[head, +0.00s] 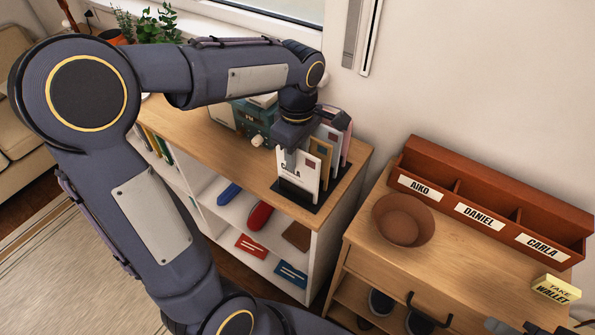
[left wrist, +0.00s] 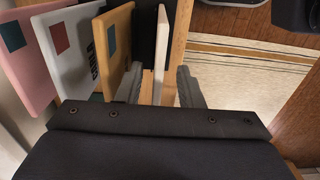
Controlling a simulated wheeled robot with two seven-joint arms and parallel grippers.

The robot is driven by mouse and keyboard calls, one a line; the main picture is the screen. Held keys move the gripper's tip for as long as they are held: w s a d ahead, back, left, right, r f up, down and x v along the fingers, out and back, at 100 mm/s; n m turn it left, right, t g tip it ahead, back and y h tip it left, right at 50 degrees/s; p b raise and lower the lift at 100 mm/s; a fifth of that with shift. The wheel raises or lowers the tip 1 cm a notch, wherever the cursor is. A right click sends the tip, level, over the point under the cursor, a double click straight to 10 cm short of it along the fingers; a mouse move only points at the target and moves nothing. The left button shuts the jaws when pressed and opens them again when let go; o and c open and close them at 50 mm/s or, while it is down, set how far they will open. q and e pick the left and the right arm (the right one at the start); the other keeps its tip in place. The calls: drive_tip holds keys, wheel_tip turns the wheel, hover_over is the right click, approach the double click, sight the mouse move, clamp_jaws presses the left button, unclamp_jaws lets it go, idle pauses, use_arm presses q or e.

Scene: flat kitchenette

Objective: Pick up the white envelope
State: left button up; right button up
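The white envelope (head: 298,180) stands upright at the front of a dark rack (head: 296,197) on the wooden shelf top. Dark lettering on its face is partly covered. My left gripper (head: 298,150) reaches down over its top edge. In the left wrist view the envelope (left wrist: 161,55) shows edge-on between the two fingers of the left gripper (left wrist: 160,88), with a narrow gap on each side. Behind it stand a tan envelope (left wrist: 115,45), a pale one and a pink one (left wrist: 55,50). A grey and black part at the lower right edge may be my right gripper (head: 520,327); its fingers are unclear.
A red-brown sorter (head: 445,205) labelled AIKO, DANIEL and CARLA stands on the wooden cabinet at right. A brown bowl (head: 403,222) and a yellow "TAKE WALLET" note (head: 556,289) are in front of it. Green-blue objects stand behind the gripper; plants stand at the back left.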

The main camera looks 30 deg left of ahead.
sight(298, 161)
use_arm(q)
drive_tip(key=shift+w+f, duration=0.1)
drive_tip(key=shift+f, duration=1.45)
drive_tip(key=shift+c, duration=0.4)
clamp_jaws()
drive_tip(key=shift+r, duration=0.1)
